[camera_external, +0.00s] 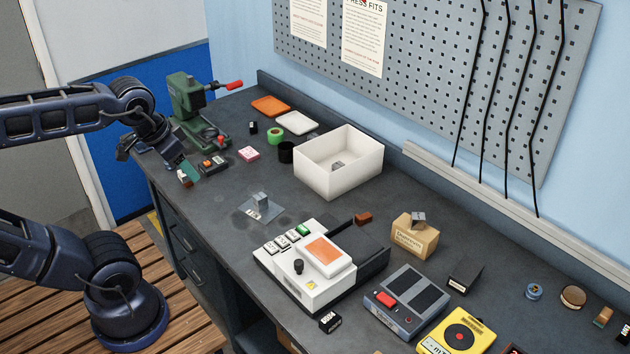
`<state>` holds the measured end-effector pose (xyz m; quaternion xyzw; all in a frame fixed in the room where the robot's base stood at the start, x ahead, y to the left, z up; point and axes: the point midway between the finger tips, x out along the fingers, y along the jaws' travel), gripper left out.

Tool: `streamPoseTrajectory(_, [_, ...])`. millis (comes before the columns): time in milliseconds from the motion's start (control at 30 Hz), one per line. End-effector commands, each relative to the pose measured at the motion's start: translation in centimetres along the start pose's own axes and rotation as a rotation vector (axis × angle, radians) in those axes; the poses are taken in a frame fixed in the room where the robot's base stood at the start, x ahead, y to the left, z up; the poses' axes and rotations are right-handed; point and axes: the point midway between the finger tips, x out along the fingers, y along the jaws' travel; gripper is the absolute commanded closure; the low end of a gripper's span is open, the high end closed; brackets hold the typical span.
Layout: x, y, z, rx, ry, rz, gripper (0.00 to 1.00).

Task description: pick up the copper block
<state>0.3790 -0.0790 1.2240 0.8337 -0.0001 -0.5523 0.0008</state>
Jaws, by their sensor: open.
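A small reddish-brown block (363,218), which looks like the copper block, lies on the dark bench top (225,235) behind the white machine. My gripper (186,176) is at the bench's left end, pointing down, well to the left of the block and apart from it. It is open. A teal piece shows at its end, and I see nothing clearly held. Another brownish block (603,316) lies at the far right; I cannot tell its material.
A white machine (330,290) with an orange plate stands mid-bench. A white bin (365,165), a cardboard box (414,240), a grey device (405,303) and a green press (186,98) stand around. A clear sheet with metal pieces (262,210) lies left of the block.

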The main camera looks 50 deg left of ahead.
Motion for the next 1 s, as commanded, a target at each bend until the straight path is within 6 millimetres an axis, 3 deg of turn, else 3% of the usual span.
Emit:
streamPoseTrajectory(167, [0.0,0.0,0.0,0.0,0.0,0.0,0.45])
streamPoseTrajectory(233, [0.0,0.0,0.0,0.0,0.0,0.0,0.31])
streamPoseTrajectory(267, [0.0,0.0,0.0,0.0,0.0,0.0,0.29])
streamPoseTrajectory(600, [0.0,0.1,-0.5,-0.013,-0.004,0.002,0.29])
streamPoseTrajectory(767, [0.4,0.4,-2.9,-0.084,-0.03,0.012,0.29])
streamPoseTrajectory(1000, [1.8,1.4,-8.4,-0.259,-0.087,0.027,0.29])
